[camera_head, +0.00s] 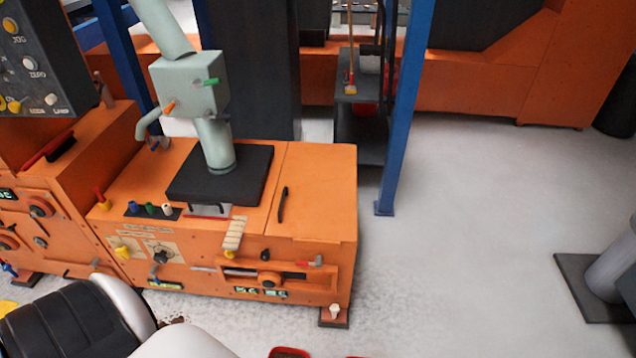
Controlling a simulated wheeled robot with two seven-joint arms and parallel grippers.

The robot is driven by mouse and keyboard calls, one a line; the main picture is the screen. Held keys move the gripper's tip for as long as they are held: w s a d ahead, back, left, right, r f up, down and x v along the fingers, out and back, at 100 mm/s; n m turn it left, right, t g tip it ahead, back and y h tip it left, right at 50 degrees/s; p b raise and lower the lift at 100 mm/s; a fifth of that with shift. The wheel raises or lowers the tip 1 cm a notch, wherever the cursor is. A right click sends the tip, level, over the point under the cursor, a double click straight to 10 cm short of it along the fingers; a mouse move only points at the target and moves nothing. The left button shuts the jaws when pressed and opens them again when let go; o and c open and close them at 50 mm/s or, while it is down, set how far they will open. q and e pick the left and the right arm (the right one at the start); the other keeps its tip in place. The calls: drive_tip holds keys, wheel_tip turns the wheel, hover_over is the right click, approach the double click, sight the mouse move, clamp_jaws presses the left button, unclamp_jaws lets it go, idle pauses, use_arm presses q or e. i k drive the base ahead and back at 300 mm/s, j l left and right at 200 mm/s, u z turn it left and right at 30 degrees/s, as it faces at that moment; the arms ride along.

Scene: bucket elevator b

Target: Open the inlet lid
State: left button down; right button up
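The orange machine housing (170,228) stands left of centre. On the right part of its top is a flat orange panel (318,190) with a slim black handle (283,205); it looks like the inlet lid and lies flush, closed. Left of it a black square plate (220,174) carries an upright grey-green pipe (215,145). Neither of my grippers shows. White and black rounded parts at the lower left look like my own arm links, in front of the machine and apart from the panel.
A blue post (402,110) stands behind the machine's right side. A control panel (45,60) with knobs is at the upper left. Small levers stick out of the machine front. A red-edged object (290,352) is cut off at the bottom. The grey floor at right is mostly clear.

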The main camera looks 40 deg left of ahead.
sight(314, 205)
drive_tip(key=k+j, duration=0.35)
drive_tip(key=j+u, duration=0.2)
drive_tip(key=j, duration=1.25)
drive_tip(key=k, duration=0.05)
